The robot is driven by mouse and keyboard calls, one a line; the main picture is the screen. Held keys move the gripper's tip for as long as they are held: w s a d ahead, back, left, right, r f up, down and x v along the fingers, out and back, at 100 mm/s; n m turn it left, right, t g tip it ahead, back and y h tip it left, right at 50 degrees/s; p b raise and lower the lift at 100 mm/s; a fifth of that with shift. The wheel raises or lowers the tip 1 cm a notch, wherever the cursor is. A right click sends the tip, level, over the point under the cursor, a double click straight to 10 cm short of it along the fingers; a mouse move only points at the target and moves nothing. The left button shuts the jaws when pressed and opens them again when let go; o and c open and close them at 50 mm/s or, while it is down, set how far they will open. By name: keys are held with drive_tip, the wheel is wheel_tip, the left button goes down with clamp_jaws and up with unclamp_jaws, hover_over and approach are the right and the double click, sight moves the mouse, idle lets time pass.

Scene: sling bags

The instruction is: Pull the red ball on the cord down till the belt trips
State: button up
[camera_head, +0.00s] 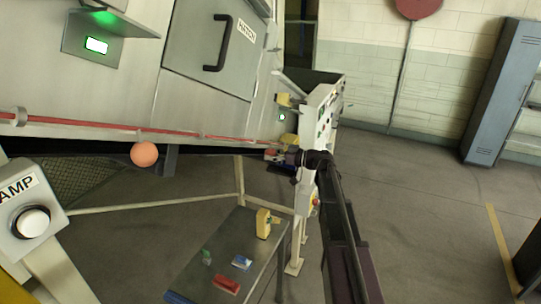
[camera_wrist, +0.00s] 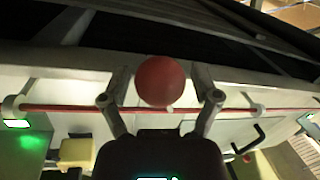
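The red ball (camera_head: 145,154) hangs just below the red cord (camera_head: 100,127) at the left of the head view, looking orange there. In the wrist view the ball (camera_wrist: 160,80) appears centred between my gripper's two fingers. The cord (camera_wrist: 70,108) runs across behind the fingers. The dark belt (camera_wrist: 120,35) shows beyond.
A lamp box with a white button (camera_head: 33,222) stands at lower left. A hatch with a black handle (camera_head: 218,45) and a green-lit display (camera_head: 97,45) are above the cord. A low table (camera_head: 215,260) holds small items below. A white control panel (camera_head: 318,115) stands behind my gripper.

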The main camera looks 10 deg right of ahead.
clamp_jaws()
wheel_tip(320, 180, down, 4)
drive_tip(key=b, duration=0.4)
drive_tip(key=o, duration=0.5)
unclamp_jaws()
drive_tip(key=shift+a, duration=0.1)
drive_tip(key=shift+o, duration=0.2)
drive_tip(key=v, duration=1.2)
